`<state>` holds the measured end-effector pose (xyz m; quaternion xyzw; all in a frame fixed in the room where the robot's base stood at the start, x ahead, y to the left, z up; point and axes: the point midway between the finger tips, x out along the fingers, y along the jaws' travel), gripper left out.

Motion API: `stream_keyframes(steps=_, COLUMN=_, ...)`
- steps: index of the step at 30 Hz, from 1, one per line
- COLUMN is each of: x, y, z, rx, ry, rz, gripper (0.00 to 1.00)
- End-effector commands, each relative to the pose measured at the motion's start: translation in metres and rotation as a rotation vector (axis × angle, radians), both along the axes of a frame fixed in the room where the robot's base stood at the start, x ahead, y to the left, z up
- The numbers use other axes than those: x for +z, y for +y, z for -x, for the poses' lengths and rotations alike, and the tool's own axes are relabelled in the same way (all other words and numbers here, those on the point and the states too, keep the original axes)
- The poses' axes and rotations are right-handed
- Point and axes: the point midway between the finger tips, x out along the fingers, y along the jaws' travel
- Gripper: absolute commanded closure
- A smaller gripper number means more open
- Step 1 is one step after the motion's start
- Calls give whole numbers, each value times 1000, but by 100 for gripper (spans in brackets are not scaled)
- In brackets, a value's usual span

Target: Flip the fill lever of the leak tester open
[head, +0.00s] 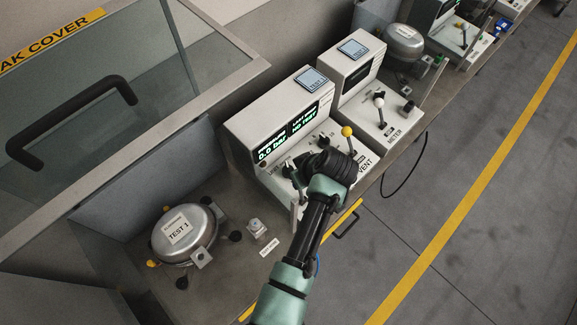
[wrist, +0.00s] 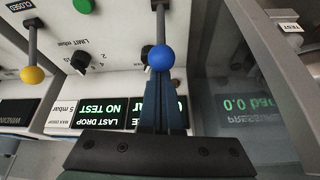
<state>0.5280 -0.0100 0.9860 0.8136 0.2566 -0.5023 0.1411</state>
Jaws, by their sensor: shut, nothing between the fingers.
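The leak tester (head: 262,122) is a pale box with a lit display reading 0.0 bar and NO TEST. In the wrist view, which shows the panel upside down, a lever with a blue ball (wrist: 160,56) stands in front of my fingertips; I take it for the fill lever. My gripper (wrist: 157,85) is shut and empty, its tips just behind the ball; I cannot tell if they touch. In the head view my gripper (head: 297,172) is low over the panel's left part and the blue ball is hidden. The yellow-ball lever (head: 347,131) is beside VENT; it also shows in the wrist view (wrist: 32,75).
A metal vessel marked TEST 1 (head: 184,234) sits left of the tester on the bench. A clear-windowed leak cover (head: 150,60) stands raised behind it. A meter unit (head: 352,80) stands close on the right. Black knobs (wrist: 82,62) are near the levers. The floor is clear.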

Motion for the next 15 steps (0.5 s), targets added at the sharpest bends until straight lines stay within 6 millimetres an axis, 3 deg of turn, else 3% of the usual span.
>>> stream_keyframes(steps=15, x=-8, y=-34, z=32, rx=-4, ry=-293, rz=-288, gripper=100)
